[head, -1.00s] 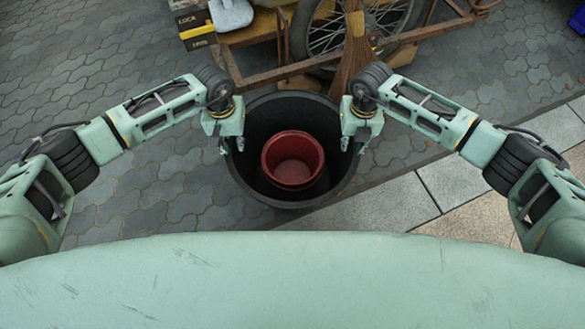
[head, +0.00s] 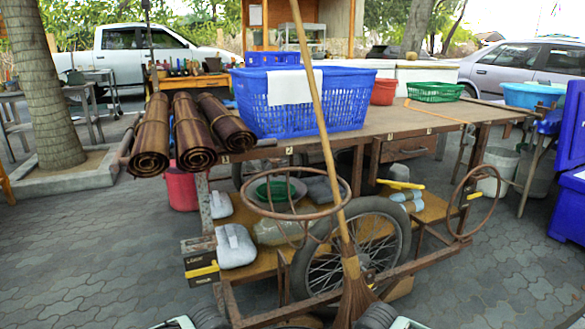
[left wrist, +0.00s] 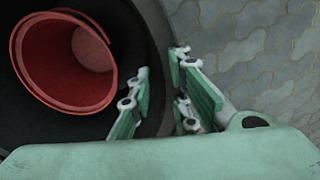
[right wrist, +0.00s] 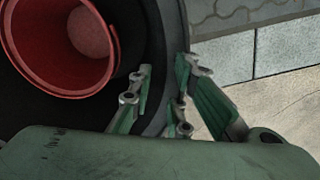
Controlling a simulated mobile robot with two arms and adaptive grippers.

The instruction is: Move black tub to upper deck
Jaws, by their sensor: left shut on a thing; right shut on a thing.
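The black tub (left wrist: 150,25) shows in the left wrist view, with a red bucket (left wrist: 108,80) inside it. My left gripper (left wrist: 160,92) is shut on the tub's rim, one finger inside and one outside. In the right wrist view the tub (right wrist: 170,25) has its rim between the fingers of my right gripper (right wrist: 165,92), which is shut on it.
On the deck stand a blue basket (head: 300,103), a red pot (head: 384,92), a green basket (head: 434,92) and rolled mats (head: 190,130). A broom (head: 325,130) leans at the cart's front. A rusty ring (head: 295,212) and a wheel (head: 355,250) are below the deck.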

